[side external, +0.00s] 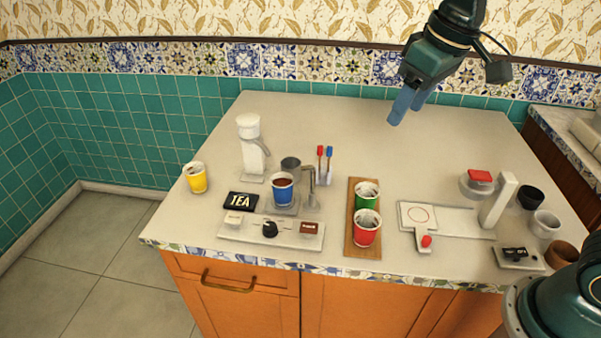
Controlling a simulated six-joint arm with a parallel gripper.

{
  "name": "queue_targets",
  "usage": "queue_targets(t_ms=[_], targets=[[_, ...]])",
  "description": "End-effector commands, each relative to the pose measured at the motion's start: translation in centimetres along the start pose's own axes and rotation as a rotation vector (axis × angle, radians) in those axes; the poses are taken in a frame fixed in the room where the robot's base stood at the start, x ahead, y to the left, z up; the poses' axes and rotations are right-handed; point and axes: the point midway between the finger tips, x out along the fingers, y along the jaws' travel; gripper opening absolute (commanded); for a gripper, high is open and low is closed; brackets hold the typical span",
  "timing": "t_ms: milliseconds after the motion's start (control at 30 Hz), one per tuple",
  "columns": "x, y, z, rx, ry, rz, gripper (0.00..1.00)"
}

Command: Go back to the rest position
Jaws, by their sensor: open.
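My gripper (407,104) is up at the back right of the counter, above its surface and clear of every object. Its blue fingers point down and look empty, and the jaws are open. A blue cup (282,191) with dark liquid stands under the spout of the metal dispenser (309,179). A green cup (367,196) and a red cup (366,230) stand on the wooden board (363,251). A yellow cup (195,178) stands at the left end of the counter.
A white grinder-like device (251,147) stands at the back left. A TEA sign (241,201) and a control panel (272,234) are in front. A white device (497,200) and small bowls (545,222) stand at the right. The back middle of the counter (350,125) is bare.

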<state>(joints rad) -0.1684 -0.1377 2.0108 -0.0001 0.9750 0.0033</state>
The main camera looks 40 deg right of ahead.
Motion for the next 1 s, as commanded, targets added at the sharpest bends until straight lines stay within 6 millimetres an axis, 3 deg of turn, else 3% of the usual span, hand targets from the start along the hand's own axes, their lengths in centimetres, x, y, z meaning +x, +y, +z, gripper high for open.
queue_targets(t_ms=[300,700,1000], targets=[[-2.5,1.9,6.6,0.062,0.080,0.022,0.55],[-2.9,2.9,14.4,0.132,0.171,0.053,0.55],[-2.4,3.1,16.8,0.153,0.198,0.064,0.55]])
